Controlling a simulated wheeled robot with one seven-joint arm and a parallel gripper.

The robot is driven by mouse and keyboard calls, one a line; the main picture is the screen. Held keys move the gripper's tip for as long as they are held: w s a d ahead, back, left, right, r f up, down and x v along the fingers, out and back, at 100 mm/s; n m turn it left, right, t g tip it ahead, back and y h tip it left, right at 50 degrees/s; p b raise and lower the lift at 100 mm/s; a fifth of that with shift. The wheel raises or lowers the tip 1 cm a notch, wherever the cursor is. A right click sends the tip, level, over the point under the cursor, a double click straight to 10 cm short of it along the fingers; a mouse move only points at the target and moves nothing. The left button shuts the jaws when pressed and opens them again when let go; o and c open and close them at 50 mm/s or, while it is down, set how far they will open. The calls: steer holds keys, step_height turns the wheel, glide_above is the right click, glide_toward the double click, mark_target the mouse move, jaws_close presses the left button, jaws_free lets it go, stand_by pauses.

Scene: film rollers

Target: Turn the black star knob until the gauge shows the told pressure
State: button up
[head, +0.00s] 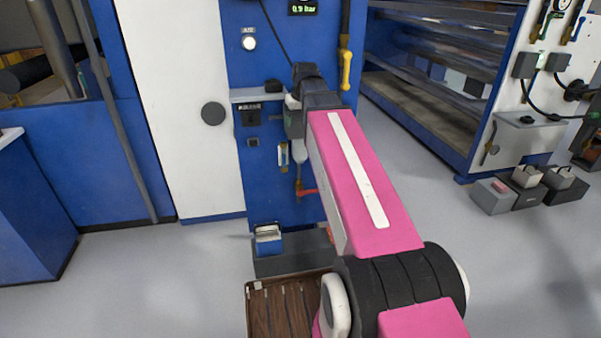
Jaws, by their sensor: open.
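A digital gauge (303,8) at the top of the blue panel shows green figures that read about 0.9 bar. A small black knob (274,86), which looks like the star knob, sits on the grey ledge of the panel; its lobes are too small to make out. My gripper (292,104) is at the end of my pink arm, just right of the knob and apart from it in the picture. It is open, with nothing seen in it. My dark wrist hides much of it, so its fingertips and their distance from the knob are unclear.
A white round button (249,43) is above the ledge (256,95). A yellow-handled lever (345,68) hangs right of my wrist. A red handle (306,191) and a grey box (290,255) are lower down. A white door (185,150) stands left.

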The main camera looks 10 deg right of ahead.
steer(key=s+f, duration=0.3)
steer(key=f, duration=0.6)
steer(key=s+f+m+g, duration=0.1)
steer(key=s+f, duration=0.2)
steer(key=f, duration=0.5)
steer(key=shift+s+a+f+h, duration=0.25)
steer(key=shift+f+h, duration=0.05)
steer(key=shift+f, duration=0.1)
